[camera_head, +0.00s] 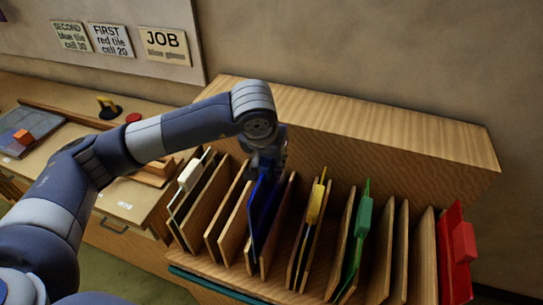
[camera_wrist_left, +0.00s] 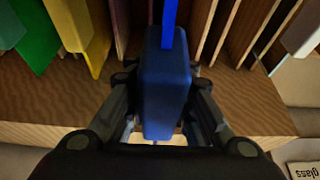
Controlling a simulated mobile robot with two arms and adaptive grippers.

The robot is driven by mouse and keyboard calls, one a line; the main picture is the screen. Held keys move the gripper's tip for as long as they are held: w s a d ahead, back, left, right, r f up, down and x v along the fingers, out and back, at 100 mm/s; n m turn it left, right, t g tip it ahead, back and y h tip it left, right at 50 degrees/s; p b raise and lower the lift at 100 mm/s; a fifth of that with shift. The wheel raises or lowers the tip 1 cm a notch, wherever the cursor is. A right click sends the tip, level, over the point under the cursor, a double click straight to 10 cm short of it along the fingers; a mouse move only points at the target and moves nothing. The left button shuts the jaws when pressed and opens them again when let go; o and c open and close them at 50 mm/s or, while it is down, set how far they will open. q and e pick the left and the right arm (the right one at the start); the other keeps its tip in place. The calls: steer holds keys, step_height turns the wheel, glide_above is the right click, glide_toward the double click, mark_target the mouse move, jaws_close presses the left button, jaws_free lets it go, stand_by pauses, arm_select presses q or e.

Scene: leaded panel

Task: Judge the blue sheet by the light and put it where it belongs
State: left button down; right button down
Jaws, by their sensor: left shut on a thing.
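The blue sheet (camera_head: 261,215) stands upright, slightly tilted, among the wooden dividers of the rack (camera_head: 234,232). Its thick blue grip block (camera_wrist_left: 167,85) fills the middle of the left wrist view, with the thin sheet (camera_wrist_left: 169,18) running up from it. My left gripper (camera_head: 265,165) comes down from above and is shut on this block, a finger on each side. The sheet's lower edge is hidden, so I cannot tell how deep it sits. My right gripper is not in view.
The rack also holds a white-tabbed sheet (camera_head: 190,176), a yellow one (camera_head: 316,203), a green one (camera_head: 363,217) and a red one (camera_head: 460,240) at the right end. A wooden ledge (camera_head: 370,125) rises behind. Left, a desk holds a tray (camera_head: 22,128) with an orange block. Wall cards include JOB (camera_head: 165,46).

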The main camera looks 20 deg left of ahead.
mark_target(263, 174)
arm_select(q)
steer(key=shift+w+f+b, duration=0.1)
steer(key=shift+f+b, duration=1.35)
steer(key=shift+f, duration=2.05)
steer(key=shift+f+b, duration=2)
steer(key=shift+b, duration=0.4)
steer(key=c, duration=1.3)
jaws_free()
steer(key=shift+s+f, duration=0.25)
steer(key=shift+r, duration=0.45)
steer(key=v, duration=1.1)
steer(key=shift+s+r, duration=0.1)
steer(key=shift+r, duration=0.1)
